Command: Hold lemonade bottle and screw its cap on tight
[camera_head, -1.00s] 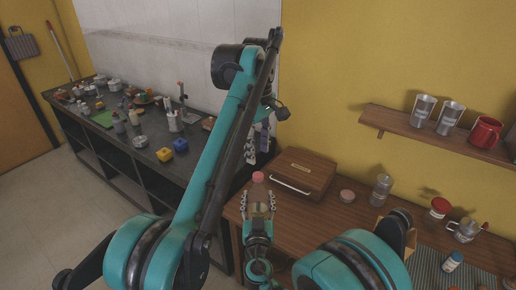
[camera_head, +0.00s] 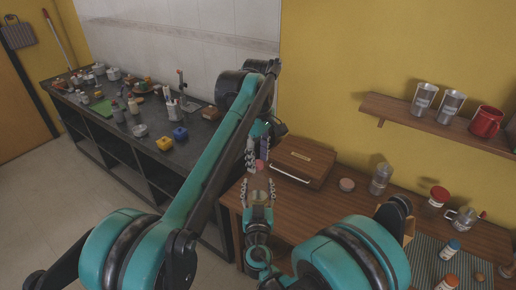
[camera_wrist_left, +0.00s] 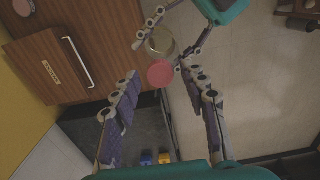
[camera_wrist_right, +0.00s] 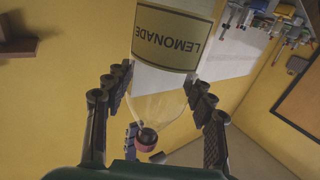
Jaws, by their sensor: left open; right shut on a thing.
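The lemonade bottle (camera_wrist_right: 172,40) is clear, with a yellow label. My right gripper (camera_head: 258,188) is shut on it from below in the head view. The pink cap (camera_wrist_left: 160,74) is at the bottle's neck end; it also shows in the head view (camera_head: 261,166) and right wrist view (camera_wrist_right: 145,146). I cannot tell how tightly it sits. My left gripper (camera_head: 257,155) is open, pointing down above the cap. In the left wrist view the cap lies beyond its spread fingers (camera_wrist_left: 166,95), nearer the right finger, with no contact visible.
A wooden box (camera_head: 301,162) with a metal handle stands on the brown table behind the bottle. A dark workbench (camera_head: 140,150) with small items runs along the left.

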